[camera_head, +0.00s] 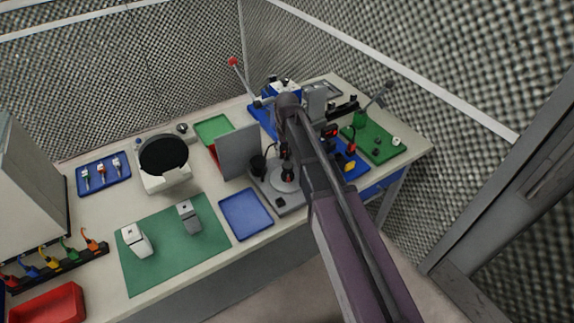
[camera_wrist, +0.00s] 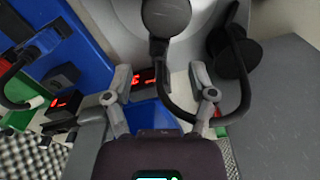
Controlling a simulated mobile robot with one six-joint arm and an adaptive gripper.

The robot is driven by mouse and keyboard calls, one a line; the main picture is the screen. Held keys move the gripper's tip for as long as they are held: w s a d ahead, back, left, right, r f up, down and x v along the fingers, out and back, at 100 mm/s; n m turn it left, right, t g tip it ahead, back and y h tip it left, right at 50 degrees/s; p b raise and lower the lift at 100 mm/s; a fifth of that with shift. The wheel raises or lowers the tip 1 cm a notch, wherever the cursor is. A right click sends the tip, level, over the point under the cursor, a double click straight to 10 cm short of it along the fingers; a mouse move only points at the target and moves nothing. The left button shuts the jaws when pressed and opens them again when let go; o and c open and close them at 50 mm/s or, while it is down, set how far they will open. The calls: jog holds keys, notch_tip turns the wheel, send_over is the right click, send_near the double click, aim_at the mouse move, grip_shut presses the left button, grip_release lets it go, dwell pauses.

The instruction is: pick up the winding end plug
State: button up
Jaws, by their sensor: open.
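In the wrist view my gripper (camera_wrist: 160,80) is open, with its two grey fingers apart and no object clasped between them. A black cable (camera_wrist: 192,112) loops between and past the fingers, beside the right one. It runs from near a dark round-ended piece (camera_wrist: 166,16) at the top centre to a black part (camera_wrist: 234,58) at the upper right. I cannot tell which of these is the winding end plug. In the head view a grey winding station (camera_head: 262,188) with a round disc stands below my arm. My gripper is hard to make out there.
A grey upright panel (camera_head: 238,151) stands left of the station. A blue tray (camera_head: 246,214) and a green mat (camera_head: 150,272) with two grey-white items lie to the left. A blue board (camera_head: 350,168) and a green board (camera_head: 384,153) lie to the right.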

aim_at(287, 155)
jog(key=shift+f+b, duration=1.55)
jog(key=shift+f, duration=0.25)
jog(key=shift+c, duration=0.2)
grip_shut()
